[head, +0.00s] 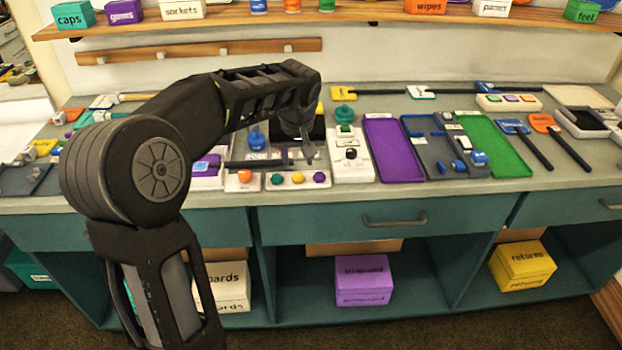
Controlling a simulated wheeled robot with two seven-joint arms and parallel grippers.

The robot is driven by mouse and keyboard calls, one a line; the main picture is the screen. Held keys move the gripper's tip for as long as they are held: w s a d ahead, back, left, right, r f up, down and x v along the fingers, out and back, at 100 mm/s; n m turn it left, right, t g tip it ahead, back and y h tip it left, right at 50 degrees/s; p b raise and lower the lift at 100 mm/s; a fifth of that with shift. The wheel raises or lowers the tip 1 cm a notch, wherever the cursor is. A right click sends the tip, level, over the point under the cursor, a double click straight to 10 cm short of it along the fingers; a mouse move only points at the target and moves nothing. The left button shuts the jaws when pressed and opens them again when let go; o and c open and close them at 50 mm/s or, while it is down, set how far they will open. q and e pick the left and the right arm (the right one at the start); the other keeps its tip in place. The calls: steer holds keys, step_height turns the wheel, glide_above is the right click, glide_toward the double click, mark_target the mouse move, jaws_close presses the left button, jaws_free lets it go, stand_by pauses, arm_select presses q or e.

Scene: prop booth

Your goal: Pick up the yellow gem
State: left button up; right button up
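A small round yellow piece (298,178), which may be the yellow gem, sits on a white strip (288,186) near the counter's front edge. A green round piece (277,179) is to its left and a purple one (319,177) to its right. My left gripper (308,155) points down just above and behind this strip, apart from the yellow piece. Its fingers are small and dark against the clutter, so I cannot tell whether they are open. I see nothing held in it. My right gripper is out of view.
A white box with a green button (351,158) stands right of the strip; a white block with an orange button (245,177) stands left. Purple (393,146) and green (494,146) trays lie farther right. A shelf (350,14) with labelled boxes runs above the counter.

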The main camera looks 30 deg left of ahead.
mark_target(298, 175)
arm_select(q)
steer(key=shift+x, duration=1.35)
steer(key=shift+s+f, duration=0.1)
steer(key=p+x, duration=0.1)
steer(key=x, duration=0.4)
steer(key=shift+p, duration=0.3)
steer(key=shift+c, duration=0.4)
jaws_close()
